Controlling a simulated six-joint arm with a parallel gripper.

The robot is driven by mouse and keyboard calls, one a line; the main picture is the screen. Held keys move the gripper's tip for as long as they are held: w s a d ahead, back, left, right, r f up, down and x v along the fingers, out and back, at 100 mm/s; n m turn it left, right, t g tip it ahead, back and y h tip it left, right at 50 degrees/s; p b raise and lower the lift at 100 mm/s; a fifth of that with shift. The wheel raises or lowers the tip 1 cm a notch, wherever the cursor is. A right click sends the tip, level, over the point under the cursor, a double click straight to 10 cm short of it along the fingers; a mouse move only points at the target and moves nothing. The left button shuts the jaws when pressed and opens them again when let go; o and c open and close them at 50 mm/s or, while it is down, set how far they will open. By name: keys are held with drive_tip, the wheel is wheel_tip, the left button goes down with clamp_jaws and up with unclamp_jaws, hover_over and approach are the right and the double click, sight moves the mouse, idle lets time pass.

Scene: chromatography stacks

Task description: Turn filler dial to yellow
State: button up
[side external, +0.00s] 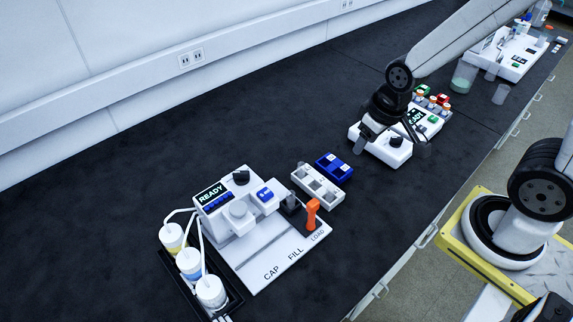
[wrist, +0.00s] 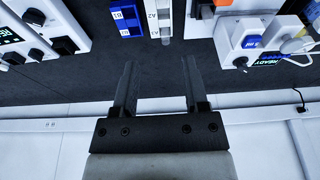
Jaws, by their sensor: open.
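The filler (side external: 225,210) is a white machine on a base marked CAP, FILL and LOAD, with a screen reading READY. Its black dial (side external: 241,177) sits on top, beside a blue button; in the wrist view the dial (wrist: 240,62) is at the right. Which colour the dial points to is too small to tell. Bottles with yellow (side external: 173,238), blue (side external: 189,264) and white labels stand in a black tray left of the filler. My gripper (side external: 392,146) is open and empty, pointing down near another white machine, away from the filler. Its fingers also show in the wrist view (wrist: 159,62).
A blue rack (side external: 334,168) and a white rack (side external: 318,185) lie between the filler and the other white machine (side external: 375,148). An orange-handled tool (side external: 312,211) stands on the filler's base. The black bench (side external: 90,215) is clear at left and behind.

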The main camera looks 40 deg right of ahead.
drive_tip(key=w+a+n+y, duration=0.2)
drive_tip(key=w+a+n, duration=0.3)
drive_tip(key=w, duration=0.4)
drive_tip(key=n+y, duration=0.2)
drive_tip(key=n, duration=0.3)
approach(239, 172)
drive_tip(key=shift+a+f, duration=0.5)
drive_tip(key=shift+f, duration=0.1)
drive_tip(key=shift+f, duration=0.1)
drive_tip(key=shift+x, duration=3.8)
drive_tip(key=shift+w+d, duration=0.15)
drive_tip(key=shift+d, duration=0.05)
drive_tip(key=shift+h, duration=0.3)
clamp_jaws()
